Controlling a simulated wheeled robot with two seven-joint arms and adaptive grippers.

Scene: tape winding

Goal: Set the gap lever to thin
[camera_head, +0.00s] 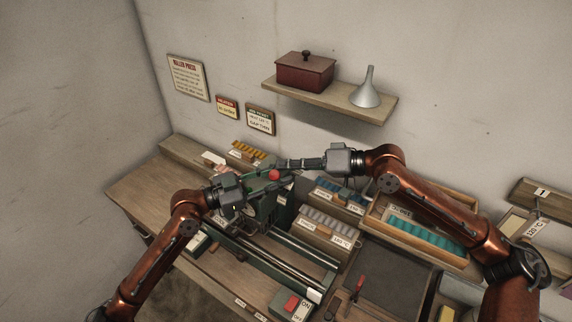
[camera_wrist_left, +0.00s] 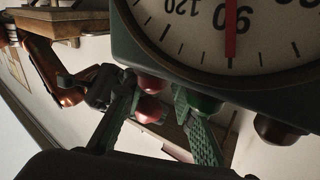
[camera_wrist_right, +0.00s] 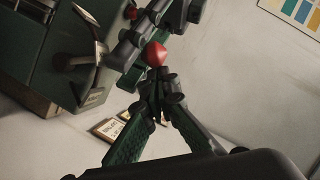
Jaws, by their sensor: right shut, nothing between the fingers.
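The lever's red knob (camera_head: 274,175) shows between my two grippers at the dark green press (camera_head: 262,212). In the right wrist view the red knob (camera_wrist_right: 155,54) lies just beyond the fingertips of my right gripper (camera_wrist_right: 158,88), whose fingers are together and empty. In the head view this gripper (camera_head: 284,164) reaches in from the right. My left gripper (camera_head: 276,182) is close beside the knob. Its fingers stand apart in the left wrist view (camera_wrist_left: 160,105), with two red balls (camera_wrist_left: 149,109) visible between them. I cannot tell the lever's setting; its markings are not readable.
A dial gauge (camera_wrist_left: 215,45) with a red needle fills the top of the left wrist view, close to my left fingers. Trays of blue rolls (camera_head: 421,233) and grey rolls (camera_head: 326,218) stand right of the press. A shelf (camera_head: 325,102) is on the wall above.

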